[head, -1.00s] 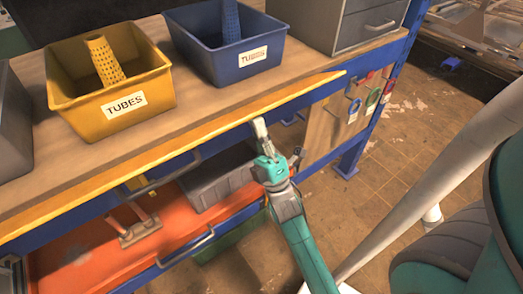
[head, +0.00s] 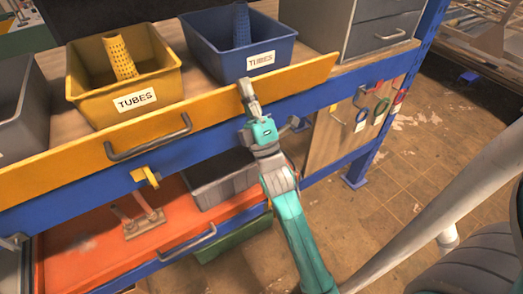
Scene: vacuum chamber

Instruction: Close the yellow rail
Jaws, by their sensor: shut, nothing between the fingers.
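The yellow rail (head: 290,88) is a long panel along the front edge of the workbench. It is raised, with its front face and grey handle (head: 148,138) showing. My gripper (head: 246,88) is shut and empty, at the rail's front face near its upper edge, right of the handle. It appears to touch the rail, but I cannot tell for certain. The gripper hides a small part of the rail.
A yellow TUBES bin (head: 135,100) and a blue TUBES bin (head: 262,62) stand on the bench behind the rail. A yellow catch (head: 147,177) sits on the blue beam below. An orange drawer (head: 80,250) is under the bench. Floor at right is open.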

